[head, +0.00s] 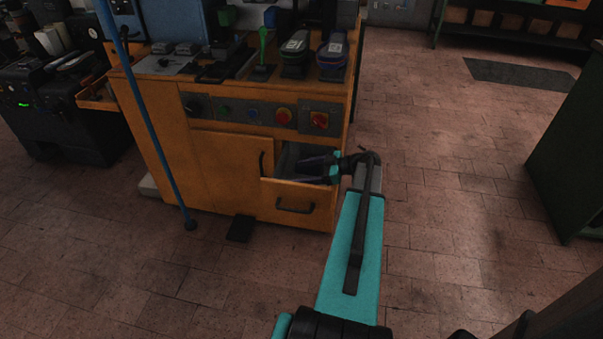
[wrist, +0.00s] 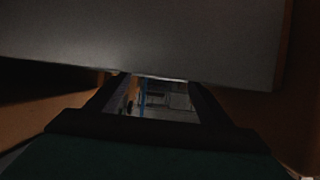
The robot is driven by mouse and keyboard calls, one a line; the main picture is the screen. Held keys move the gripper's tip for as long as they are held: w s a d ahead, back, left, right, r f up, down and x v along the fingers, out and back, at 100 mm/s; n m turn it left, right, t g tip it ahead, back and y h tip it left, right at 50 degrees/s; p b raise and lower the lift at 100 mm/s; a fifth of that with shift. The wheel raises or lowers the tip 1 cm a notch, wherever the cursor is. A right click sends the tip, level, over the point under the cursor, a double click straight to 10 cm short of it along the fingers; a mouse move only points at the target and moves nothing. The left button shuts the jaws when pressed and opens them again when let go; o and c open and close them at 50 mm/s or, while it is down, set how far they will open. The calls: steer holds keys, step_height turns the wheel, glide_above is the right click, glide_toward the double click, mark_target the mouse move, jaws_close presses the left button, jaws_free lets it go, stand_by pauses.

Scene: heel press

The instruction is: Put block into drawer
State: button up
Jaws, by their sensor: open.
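The drawer (head: 322,202) of the orange cabinet is pulled out, with a dark handle on its front. My gripper (head: 302,170) reaches in from the right, its fingers over or inside the drawer opening. In the wrist view my gripper (wrist: 160,82) has its two dark fingers apart, with no object seen between them. A broad grey surface fills the top of that view close to the fingertips; I cannot tell which part it is. I cannot make out a block for certain in either view, and the drawer's inside is mostly hidden.
The orange cabinet (head: 225,172) carries knobs and red buttons, with two shoe-like pieces (head: 296,52) on top. A blue pole (head: 155,120) stands in front of it. A dark pedal (head: 240,229) lies on the floor.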

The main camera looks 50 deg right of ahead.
steer(key=v, duration=1.1)
steer(key=shift+s, duration=0.25)
steer(key=shift+d+r, duration=0.1)
